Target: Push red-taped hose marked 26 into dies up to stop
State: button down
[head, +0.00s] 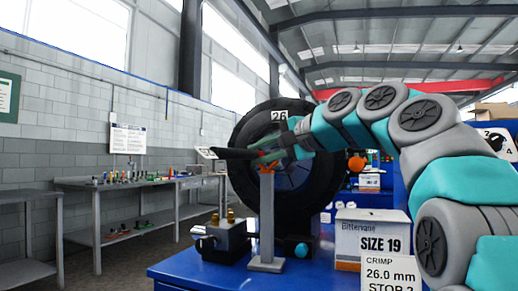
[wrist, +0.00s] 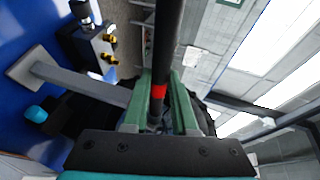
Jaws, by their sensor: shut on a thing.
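My gripper (head: 283,149) is shut on a black hose (head: 235,153) in front of the crimper's face. In the wrist view the green fingers of my gripper (wrist: 160,80) stand on both sides of the hose (wrist: 168,35), and a red tape band (wrist: 158,92) shows between them. The hose's free length points left in the head view. The crimper (head: 246,140) is a large black ring with a white 26 plate (head: 279,115) on top. The dies and the hose's far end are hidden behind my gripper and arm, so I cannot tell how deep the hose sits.
A grey post stand (head: 267,220) with an orange top stands just below the hose on the blue bench (head: 190,268). A dark block with brass fittings (head: 222,238) is to its left. A white SIZE 19 box (head: 372,235) and a CRIMP 26.0 mm card (head: 390,274) are to the right.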

jog(key=shift+w+d+f, duration=0.1)
jog(key=shift+w+f, duration=0.2)
jog(key=shift+w, duration=0.15)
jog(key=w, duration=0.1)
jog(key=w+p, duration=0.1)
jog(key=w+d, duration=0.1)
jog(key=shift+f+p, duration=0.25)
jog(key=shift+p, duration=0.1)
jog(key=shift+s+f, duration=0.1)
jog(key=shift+f, duration=0.3)
dwell(0.3)
grip_release()
dwell(0.6)
jog(key=shift+d, duration=0.15)
jog(key=v, duration=0.6)
jog(key=shift+s+d+p, duration=0.3)
dwell(0.8)
